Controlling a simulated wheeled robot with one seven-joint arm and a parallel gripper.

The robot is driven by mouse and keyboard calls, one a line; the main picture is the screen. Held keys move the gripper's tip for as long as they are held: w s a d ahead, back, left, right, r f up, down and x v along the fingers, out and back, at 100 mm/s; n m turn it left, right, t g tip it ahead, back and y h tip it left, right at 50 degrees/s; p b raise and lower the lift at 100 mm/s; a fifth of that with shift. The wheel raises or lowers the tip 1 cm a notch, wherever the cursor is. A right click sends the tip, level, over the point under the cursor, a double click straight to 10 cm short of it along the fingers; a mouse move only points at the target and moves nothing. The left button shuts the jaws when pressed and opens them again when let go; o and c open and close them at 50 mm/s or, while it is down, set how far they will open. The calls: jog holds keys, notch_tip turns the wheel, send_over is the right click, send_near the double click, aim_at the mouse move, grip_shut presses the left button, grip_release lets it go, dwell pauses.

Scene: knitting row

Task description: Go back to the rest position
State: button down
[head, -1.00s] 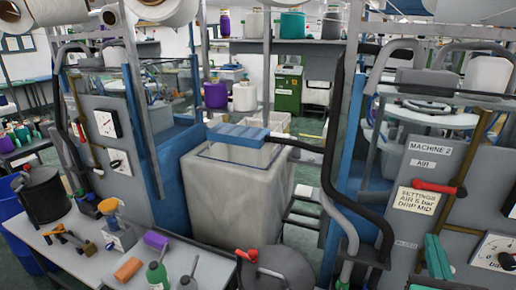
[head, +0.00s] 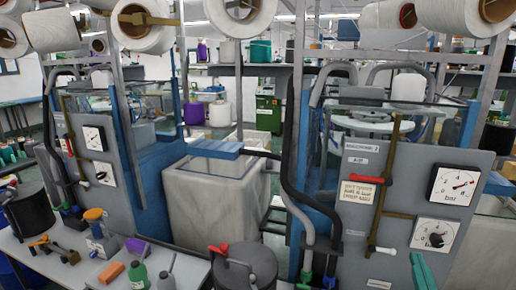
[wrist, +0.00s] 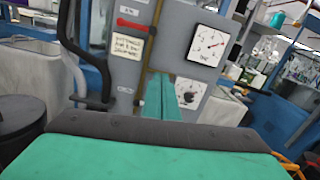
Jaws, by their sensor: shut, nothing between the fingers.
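My gripper (head: 423,272) shows as teal fingers at the bottom edge of the head view, right of centre, in front of the grey machine panel (head: 385,225). In the wrist view its teal fingers (wrist: 160,98) are together and hold nothing. They point toward the panel, just left of the lower gauge (wrist: 190,93). I cannot tell the exact gap to the panel. The panel carries a red-handled valve (head: 371,179), a written settings sign (head: 356,200) and two round gauges. The rest of my arm is mostly out of view.
A large pale bin (head: 212,210) stands between the machines. Black hoses (head: 290,150) hang left of the panel. Yarn spools (head: 147,17) hang overhead.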

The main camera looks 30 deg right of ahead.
jog(key=w+a+f+n+y, duration=0.1)
jog(key=w+a+f+n, duration=0.4)
jog(key=n, duration=0.3)
jog(key=w+a+f+n+y, duration=0.1)
jog(key=w+a+f+n, duration=0.2)
jog(key=a+f+n, duration=0.35)
jog(key=a+f+n+t+y, duration=0.2)
jog(key=a+f+n+y, duration=0.1)
jog(key=a+f+n, duration=0.9)
jog(key=s+a+f+n+y, duration=0.2)
jog(key=s+a+f+n, duration=0.25)
jog(key=a, duration=0.35)
jog(key=s+a+f+n+y, duration=0.2)
jog(key=s+a+f+n, duration=0.15)
jog(key=a+n, duration=0.3)
jog(key=s+a+n+y, duration=0.3)
jog(key=s+a+n, duration=0.3)
jog(key=s+a, duration=0.5)
jog(key=shift+s+a+f+y, duration=0.15)
jog(key=shift+a+f+y, duration=0.25)
jog(key=shift+a, duration=0.45)
jog(key=shift+d, duration=0.1)
